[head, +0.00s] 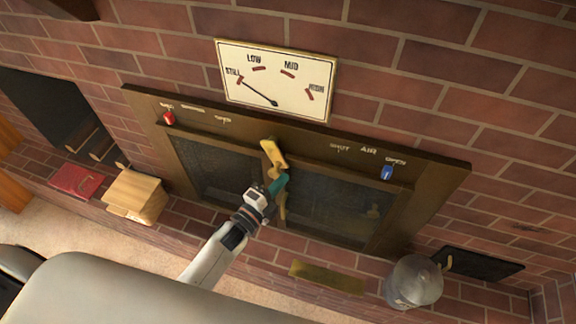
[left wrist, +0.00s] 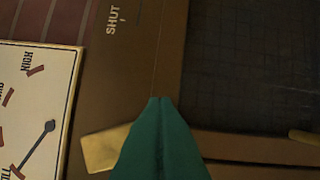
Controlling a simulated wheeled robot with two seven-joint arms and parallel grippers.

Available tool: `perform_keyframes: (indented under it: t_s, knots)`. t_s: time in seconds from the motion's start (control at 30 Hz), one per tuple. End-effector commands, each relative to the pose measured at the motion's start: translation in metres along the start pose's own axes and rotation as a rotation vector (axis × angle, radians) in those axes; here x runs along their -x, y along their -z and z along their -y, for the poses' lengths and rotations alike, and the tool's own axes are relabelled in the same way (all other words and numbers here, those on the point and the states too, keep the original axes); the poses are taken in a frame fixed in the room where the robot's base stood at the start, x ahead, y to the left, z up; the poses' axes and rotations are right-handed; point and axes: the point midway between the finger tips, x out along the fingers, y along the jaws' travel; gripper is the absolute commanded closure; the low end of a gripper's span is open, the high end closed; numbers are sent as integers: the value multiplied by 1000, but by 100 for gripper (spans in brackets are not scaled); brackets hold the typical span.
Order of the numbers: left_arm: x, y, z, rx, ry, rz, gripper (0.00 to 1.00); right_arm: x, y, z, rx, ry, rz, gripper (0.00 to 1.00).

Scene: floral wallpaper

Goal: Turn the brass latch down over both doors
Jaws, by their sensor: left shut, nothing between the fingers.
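The brass latch (head: 273,154) is at the top middle of the dark metal front, where the two doors meet. It leans, with its upper end toward the left. The left door (head: 220,168) and right door (head: 330,205) have dark panes and look closed. My left gripper (head: 279,184) has teal fingers, shut and empty, just below the latch and in front of the seam; contact cannot be told. In the left wrist view, the shut fingertips (left wrist: 160,101) cover part of a brass piece (left wrist: 104,150), apparently the latch. My right gripper is not in view.
A dial plate (head: 275,80) hangs above. A red slider knob (head: 169,118) and a blue one (head: 387,172) sit on the frame.

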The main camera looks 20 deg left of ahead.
Motion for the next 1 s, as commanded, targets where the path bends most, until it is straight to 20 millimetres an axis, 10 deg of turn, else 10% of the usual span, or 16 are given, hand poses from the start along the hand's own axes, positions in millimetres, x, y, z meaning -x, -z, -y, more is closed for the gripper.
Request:
perform_keyframes:
  t_s: [1.0]
  knots:
    - [9,27,10,-383,133,0,100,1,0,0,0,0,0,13]
